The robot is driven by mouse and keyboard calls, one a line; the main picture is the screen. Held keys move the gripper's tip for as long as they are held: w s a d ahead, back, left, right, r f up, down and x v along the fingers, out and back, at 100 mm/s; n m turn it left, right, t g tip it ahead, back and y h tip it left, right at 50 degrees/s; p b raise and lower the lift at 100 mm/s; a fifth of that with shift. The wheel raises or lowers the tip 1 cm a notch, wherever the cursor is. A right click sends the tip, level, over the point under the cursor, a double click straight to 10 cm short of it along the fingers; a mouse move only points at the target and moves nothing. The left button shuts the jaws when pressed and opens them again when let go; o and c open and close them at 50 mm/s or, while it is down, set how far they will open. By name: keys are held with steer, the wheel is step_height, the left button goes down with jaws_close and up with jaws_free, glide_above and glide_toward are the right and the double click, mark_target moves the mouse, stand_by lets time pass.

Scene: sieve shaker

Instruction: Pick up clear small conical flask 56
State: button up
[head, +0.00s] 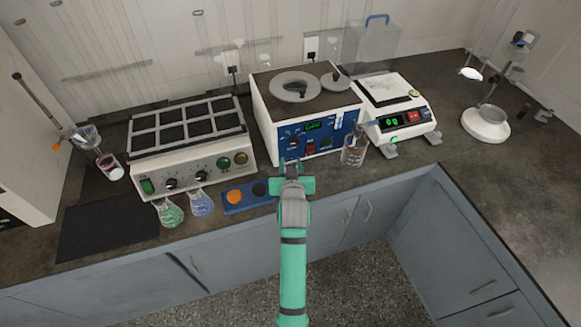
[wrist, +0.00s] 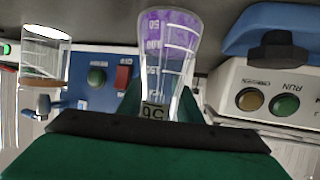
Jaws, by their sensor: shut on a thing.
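The label reads upside down there and looks like 56. My gripper (wrist: 160,100) is shut on this flask, with a green finger on either side of it. In the head view my gripper (head: 291,168) is in front of the blue-fronted instrument, near the counter's front. The flask cannot be made out clearly there. Whether it still touches the counter cannot be told.
A blue holder (head: 262,203) lies left of my gripper. Green (head: 170,214) and blue (head: 202,204) flasks stand farther left, before the block heater (head: 190,150). A glass beaker (head: 354,151) stands to the right, near the balance (head: 398,112). The blue-fronted instrument (head: 345,122) stands close behind.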

steer(key=shift+r, duration=1)
steer(key=s+r, duration=0.1)
steer(key=r, duration=0.1)
steer(key=s+d+r, duration=0.1)
steer(key=s+r, duration=0.2)
steer(key=r, duration=0.2)
steer(key=shift+s+d, duration=0.2)
steer(key=shift+s, duration=0.2)
steer(key=d+v, duration=0.2)
steer(key=v, duration=0.7)
steer(key=shift+r, duration=0.15)
steer(key=shift+s+d, duration=0.1)
steer(key=shift+s, duration=0.1)
